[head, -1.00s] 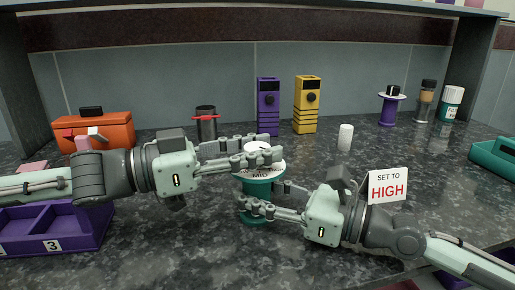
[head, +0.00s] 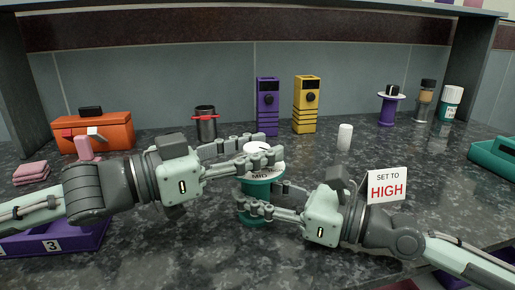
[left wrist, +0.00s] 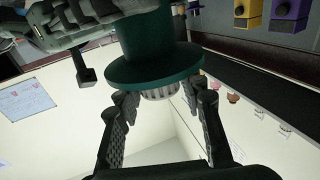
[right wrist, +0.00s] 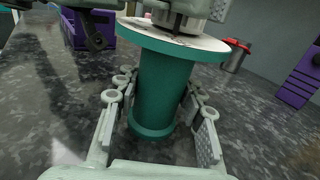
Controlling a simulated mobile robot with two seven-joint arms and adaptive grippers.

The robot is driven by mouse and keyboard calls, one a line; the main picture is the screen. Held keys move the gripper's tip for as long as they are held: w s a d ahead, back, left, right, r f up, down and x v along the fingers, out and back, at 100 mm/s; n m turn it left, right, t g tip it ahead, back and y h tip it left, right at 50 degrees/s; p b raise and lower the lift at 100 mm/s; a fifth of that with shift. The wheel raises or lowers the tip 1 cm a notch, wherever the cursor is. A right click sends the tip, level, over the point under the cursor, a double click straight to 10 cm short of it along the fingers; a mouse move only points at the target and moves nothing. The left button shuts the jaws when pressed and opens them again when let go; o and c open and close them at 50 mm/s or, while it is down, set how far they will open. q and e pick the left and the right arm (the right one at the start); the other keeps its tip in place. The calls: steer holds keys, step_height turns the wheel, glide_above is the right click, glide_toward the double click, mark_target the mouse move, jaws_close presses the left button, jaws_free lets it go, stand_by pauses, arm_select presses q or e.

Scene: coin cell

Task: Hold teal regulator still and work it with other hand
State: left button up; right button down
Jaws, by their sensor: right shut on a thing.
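The teal regulator (head: 265,187) stands upright on the dark counter. It has a wide white dial plate (head: 268,175) with partly hidden lettering and a pale knob (head: 257,147) on top. My right gripper (head: 256,208) is shut around its teal body, which shows between the fingers in the right wrist view (right wrist: 163,95). My left gripper (head: 262,153) is at the knob, one finger on each side. In the left wrist view, the ridged knob (left wrist: 160,93) sits between the open fingers with gaps beside it. A sign (head: 387,186) reads "SET TO HIGH".
A purple tray (head: 85,240) lies at the left under my left arm. Behind are an orange box (head: 95,134), a dark cylinder with red trim (head: 206,124), purple (head: 267,105) and yellow (head: 305,104) boxes and a white cylinder (head: 345,137). A teal container (head: 492,155) is at right.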

arm_select(q)
steer(key=shift+o, duration=1.4)
arm_select(e)
steer(key=shift+f, duration=0.15)
arm_select(q)
steer(key=shift+a, duration=0.1)
arm_select(e)
steer(key=shift+w, duration=0.1)
arm_select(q)
steer(key=v, duration=1.2)
arm_select(e)
steer(key=c, duration=0.9)
jaws_free()
steer(key=shift+o, duration=0.2)
